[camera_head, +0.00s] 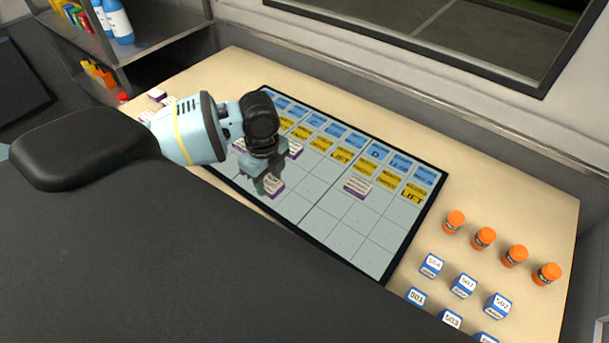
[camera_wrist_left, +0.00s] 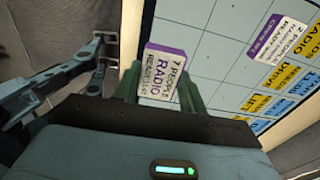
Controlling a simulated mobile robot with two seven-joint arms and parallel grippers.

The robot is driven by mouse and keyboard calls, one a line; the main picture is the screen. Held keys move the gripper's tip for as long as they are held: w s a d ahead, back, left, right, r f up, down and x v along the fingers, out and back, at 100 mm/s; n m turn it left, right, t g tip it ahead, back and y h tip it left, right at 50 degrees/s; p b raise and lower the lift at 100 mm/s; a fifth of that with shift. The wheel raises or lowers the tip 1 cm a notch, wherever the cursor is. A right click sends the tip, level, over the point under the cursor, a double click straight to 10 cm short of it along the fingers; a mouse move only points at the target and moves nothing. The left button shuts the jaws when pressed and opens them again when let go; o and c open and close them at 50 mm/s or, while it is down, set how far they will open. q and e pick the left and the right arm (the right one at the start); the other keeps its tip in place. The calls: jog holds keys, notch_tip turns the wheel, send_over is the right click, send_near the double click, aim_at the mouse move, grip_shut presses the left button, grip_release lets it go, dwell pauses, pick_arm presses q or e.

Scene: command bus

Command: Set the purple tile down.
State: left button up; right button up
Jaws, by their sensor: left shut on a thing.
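A white-topped purple tile (camera_head: 273,187), printed "7 People Radio", is held between the fingers of my left gripper (camera_head: 266,182). In the left wrist view this tile (camera_wrist_left: 161,74) sits tilted between the two greenish fingertips (camera_wrist_left: 160,88). The tile is over the left part of the gridded board (camera_head: 345,220); I cannot tell whether it touches the surface. Another purple tile (camera_head: 358,186) lies on the board to the right, and one (camera_head: 295,149) lies behind my gripper. In the left wrist view, what looks like my right gripper (camera_wrist_left: 98,65) shows at the left; its jaw state is unclear.
Blue and yellow label cards fill the board's back rows. Several orange-capped bottles (camera_head: 484,238) and blue-white numbered boxes (camera_head: 463,285) stand right of the board. More small tiles (camera_head: 157,95) lie at the table's far left, near a shelf (camera_head: 150,45). The board's front-right squares are bare.

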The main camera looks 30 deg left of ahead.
pick_arm(q)
send_over(305, 184)
jog(key=shift+s+a+f, duration=0.2)
jog(key=shift+f, duration=0.25)
jog(key=shift+w+d+f, duration=0.15)
jog(key=shift+w+f, duration=0.05)
jog(key=shift+f, duration=1.55)
jog(key=shift+f, duration=0.1)
jog(key=o, duration=1)
notch_tip(305, 184, up, 12)
jog(key=shift+r, duration=0.1)
